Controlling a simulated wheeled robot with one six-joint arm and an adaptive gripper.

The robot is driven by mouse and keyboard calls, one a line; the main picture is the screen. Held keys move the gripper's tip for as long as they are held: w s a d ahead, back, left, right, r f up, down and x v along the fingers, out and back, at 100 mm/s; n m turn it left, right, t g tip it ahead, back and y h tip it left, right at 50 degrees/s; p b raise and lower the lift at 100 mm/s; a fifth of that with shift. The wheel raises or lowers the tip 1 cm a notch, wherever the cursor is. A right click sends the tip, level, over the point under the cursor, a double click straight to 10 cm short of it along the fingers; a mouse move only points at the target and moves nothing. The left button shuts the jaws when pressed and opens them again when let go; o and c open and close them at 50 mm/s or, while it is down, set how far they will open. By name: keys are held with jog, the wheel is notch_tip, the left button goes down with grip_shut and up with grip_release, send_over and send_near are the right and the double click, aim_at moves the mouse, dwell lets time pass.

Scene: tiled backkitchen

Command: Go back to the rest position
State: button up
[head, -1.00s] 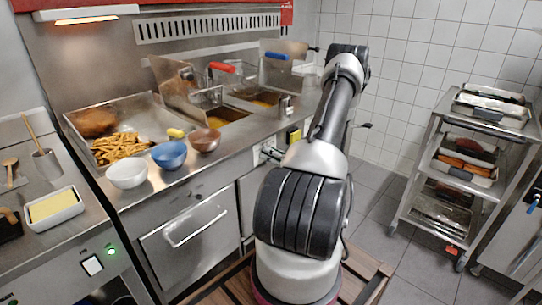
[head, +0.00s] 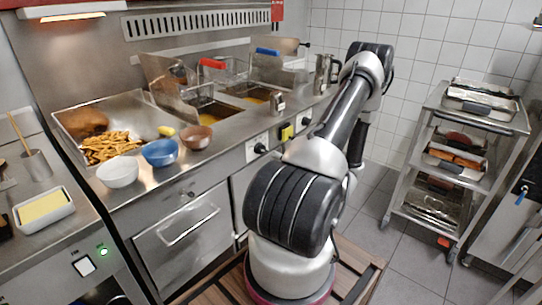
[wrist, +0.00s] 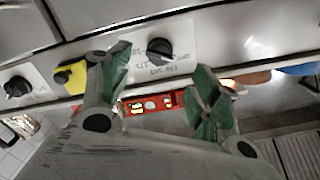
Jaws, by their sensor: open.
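My gripper (wrist: 162,85) is open in the wrist view, with its two green-padded fingers spread apart and nothing between them. It is in front of the counter's control panel, where a black knob (wrist: 159,50) shows just beyond the fingers. In the head view my arm stretches up and away at the right of the fryer counter (head: 222,135). The gripper itself is hidden there behind the arm.
On the counter stand a white bowl (head: 118,172), a blue bowl (head: 160,153), a brown bowl (head: 196,137) and a steel jug (head: 323,73). A trolley with trays (head: 408,170) stands at right. Grey floor between arm and trolley is clear.

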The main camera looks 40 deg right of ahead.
jog(key=shift+s, duration=1.25)
jog(key=shift+d, duration=0.1)
